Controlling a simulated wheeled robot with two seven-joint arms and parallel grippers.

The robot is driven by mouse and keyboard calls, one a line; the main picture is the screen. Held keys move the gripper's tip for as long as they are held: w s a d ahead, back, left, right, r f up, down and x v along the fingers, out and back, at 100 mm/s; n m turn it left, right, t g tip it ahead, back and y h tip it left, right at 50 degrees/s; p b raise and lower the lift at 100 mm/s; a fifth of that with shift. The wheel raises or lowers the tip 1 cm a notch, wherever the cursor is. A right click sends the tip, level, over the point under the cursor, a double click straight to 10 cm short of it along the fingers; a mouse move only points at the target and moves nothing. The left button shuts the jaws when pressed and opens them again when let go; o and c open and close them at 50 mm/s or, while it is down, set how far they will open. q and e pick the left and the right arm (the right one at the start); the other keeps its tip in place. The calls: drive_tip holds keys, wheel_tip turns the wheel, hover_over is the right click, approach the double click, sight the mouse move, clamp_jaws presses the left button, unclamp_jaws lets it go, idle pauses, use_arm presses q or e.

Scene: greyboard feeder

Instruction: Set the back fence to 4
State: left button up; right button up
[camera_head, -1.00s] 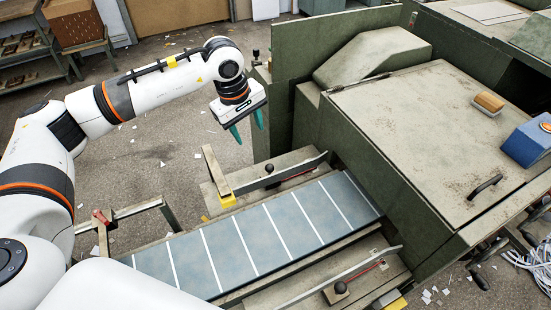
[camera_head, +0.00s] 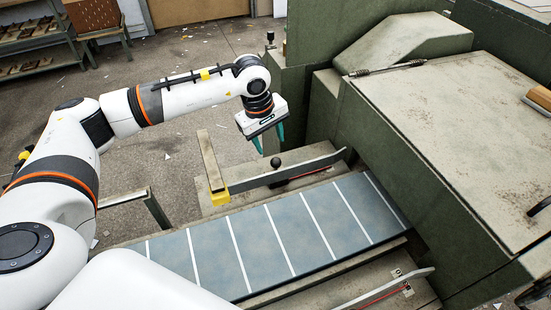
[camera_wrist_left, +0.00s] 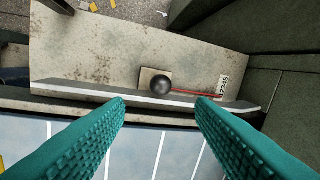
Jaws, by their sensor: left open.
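The back fence (camera_head: 290,171) is a long grey metal bar on the far side of the blue feed bed (camera_head: 275,235). A round black knob (camera_head: 275,162) stands on a small plate behind it; in the left wrist view the knob (camera_wrist_left: 162,85) lies between and beyond the fingertips. A red pointer line (camera_wrist_left: 195,94) runs from the knob towards a small number scale (camera_wrist_left: 222,84); its exact reading is too small to tell. My left gripper (camera_head: 269,143) points down with green fingers, open and empty, above the knob and apart from it. My right gripper is not in view.
The front fence (camera_head: 385,289) with its own red pointer lies on the near side of the bed. A wooden bar with a yellow end (camera_head: 217,198) stands left of the back fence. The green machine housing (camera_head: 440,150) rises close on the right.

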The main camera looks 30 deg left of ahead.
sight(275, 159)
use_arm(q)
drive_tip(key=f, duration=0.3)
drive_tip(key=w+f, duration=0.1)
drive_tip(key=f, duration=0.2)
drive_tip(key=f+p, duration=0.1)
drive_tip(key=f, duration=0.2)
drive_tip(key=shift+w+d, duration=0.3)
drive_tip(key=shift+d, duration=0.1)
drive_tip(key=shift+r, duration=0.1)
clamp_jaws()
